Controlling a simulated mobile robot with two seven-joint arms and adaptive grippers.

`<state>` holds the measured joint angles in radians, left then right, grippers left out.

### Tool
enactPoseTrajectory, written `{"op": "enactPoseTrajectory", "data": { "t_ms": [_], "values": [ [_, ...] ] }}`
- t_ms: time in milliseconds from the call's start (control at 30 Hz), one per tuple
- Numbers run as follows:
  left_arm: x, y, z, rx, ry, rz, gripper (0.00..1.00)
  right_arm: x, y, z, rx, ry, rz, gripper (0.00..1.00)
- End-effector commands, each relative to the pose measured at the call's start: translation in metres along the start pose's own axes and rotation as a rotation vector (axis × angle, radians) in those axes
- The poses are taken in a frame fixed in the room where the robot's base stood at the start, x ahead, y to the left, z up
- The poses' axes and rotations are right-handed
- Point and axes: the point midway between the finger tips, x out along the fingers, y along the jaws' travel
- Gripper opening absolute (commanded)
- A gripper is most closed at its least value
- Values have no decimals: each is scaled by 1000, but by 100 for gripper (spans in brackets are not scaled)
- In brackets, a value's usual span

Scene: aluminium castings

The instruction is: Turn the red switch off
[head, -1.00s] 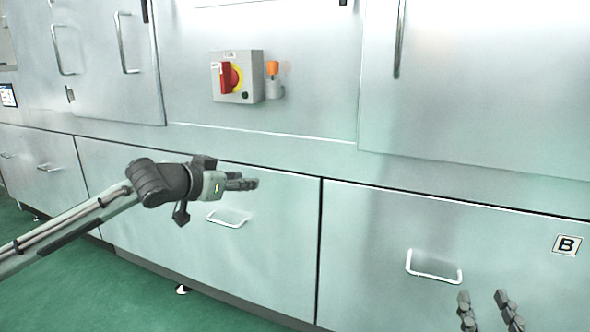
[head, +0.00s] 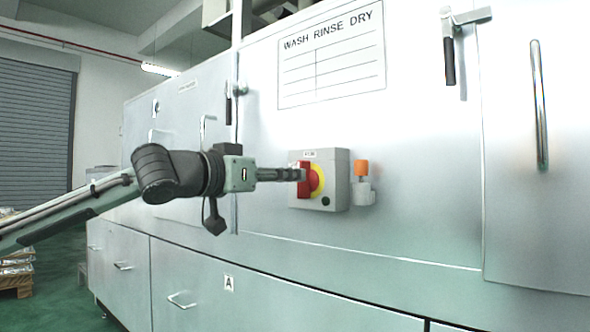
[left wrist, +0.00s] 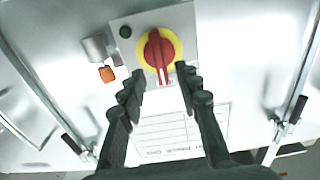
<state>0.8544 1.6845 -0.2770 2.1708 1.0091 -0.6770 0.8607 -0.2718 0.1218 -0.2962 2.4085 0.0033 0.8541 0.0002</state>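The red switch (head: 304,180) is a red handle on a yellow disc, on the front of a grey box fixed to the steel machine. In the head view the handle stands upright. My left gripper (head: 298,175) points at it from the left, its fingertips overlapping the handle in this view. In the left wrist view the red switch (left wrist: 157,52) shows beyond the fingertips, its handle lying between their lines. My left gripper (left wrist: 161,80) is open, with a clear gap between its fingers and nothing held. Whether a fingertip touches the handle I cannot tell. My right gripper is out of view.
An orange-topped fitting (head: 362,178) sits just right of the switch box (head: 335,180). A dark round button (head: 326,202) is low on the box. Door handles (head: 539,105) stick out from the machine front. A pallet stack stands at the far left.

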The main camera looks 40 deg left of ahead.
Motion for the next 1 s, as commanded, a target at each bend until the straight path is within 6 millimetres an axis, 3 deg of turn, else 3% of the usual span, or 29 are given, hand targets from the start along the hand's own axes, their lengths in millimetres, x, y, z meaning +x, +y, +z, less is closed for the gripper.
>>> {"op": "enactPoseTrajectory", "data": {
  "t_ms": [300, 667, 933, 1000],
  "values": [
    [29, 0, -1, -1, 1, 1, 33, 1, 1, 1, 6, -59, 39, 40],
    [33, 0, 1, 1, -1, -2, 33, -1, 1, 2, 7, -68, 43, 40],
    [33, 0, 1, 1, -1, -2, 0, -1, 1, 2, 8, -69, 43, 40],
    [33, 0, 1, 1, -1, -2, 0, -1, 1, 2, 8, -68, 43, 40]
  ]
}}
